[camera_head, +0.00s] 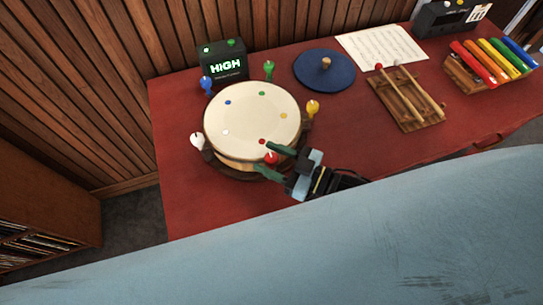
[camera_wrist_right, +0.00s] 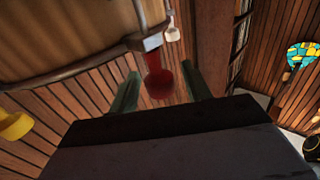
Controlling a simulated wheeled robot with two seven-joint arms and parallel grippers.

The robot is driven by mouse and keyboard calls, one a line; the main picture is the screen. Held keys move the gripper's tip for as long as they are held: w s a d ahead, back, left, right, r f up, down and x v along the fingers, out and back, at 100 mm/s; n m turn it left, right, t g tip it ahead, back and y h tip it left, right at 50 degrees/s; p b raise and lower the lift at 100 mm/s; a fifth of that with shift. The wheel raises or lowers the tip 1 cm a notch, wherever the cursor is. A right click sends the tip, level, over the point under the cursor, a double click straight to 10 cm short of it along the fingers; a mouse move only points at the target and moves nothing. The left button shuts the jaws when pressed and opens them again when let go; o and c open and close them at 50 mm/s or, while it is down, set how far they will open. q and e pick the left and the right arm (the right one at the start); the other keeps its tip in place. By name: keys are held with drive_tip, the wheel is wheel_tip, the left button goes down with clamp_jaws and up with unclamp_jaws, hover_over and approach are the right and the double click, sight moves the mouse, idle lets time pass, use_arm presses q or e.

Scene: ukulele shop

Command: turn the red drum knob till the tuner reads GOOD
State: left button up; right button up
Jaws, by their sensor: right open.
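The red drum knob (camera_head: 271,158) sticks out at the near edge of the round drum (camera_head: 245,112). In the wrist view the red knob (camera_wrist_right: 160,80) hangs from the drum's side, between my two green fingers. My right gripper (camera_head: 268,161) is open around the knob, with a gap on each side. The tuner (camera_head: 224,62) behind the drum shows HIGH in green letters. My left gripper does not show in the head view.
White (camera_head: 197,140), blue (camera_head: 206,84), green (camera_head: 269,68) and yellow (camera_head: 312,107) knobs stand around the drum. A blue disc (camera_head: 324,69), a wooden rack with mallets (camera_head: 405,100) and a coloured xylophone (camera_head: 485,66) lie to the right. The red table (camera_head: 185,205) is bare at left.

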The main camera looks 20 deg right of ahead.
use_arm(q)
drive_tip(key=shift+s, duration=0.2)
use_arm(e)
drive_tip(key=c, duration=0.9)
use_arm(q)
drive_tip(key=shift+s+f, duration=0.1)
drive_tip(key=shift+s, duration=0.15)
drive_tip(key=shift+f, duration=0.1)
use_arm(e)
drive_tip(key=shift+w+n+g+y, duration=0.1)
drive_tip(key=shift+n+g+y, duration=0.3)
drive_tip(key=shift+n+g+y+b, duration=0.5)
drive_tip(key=shift+n+g+y, duration=0.35)
drive_tip(key=shift+g, duration=0.35)
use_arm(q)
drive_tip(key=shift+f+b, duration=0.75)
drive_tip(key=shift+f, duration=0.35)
use_arm(e)
drive_tip(key=shift+n+g+y, duration=0.85)
drive_tip(key=shift+n+g, duration=0.7)
drive_tip(key=shift+g, duration=0.95)
drive_tip(key=o, duration=0.9)
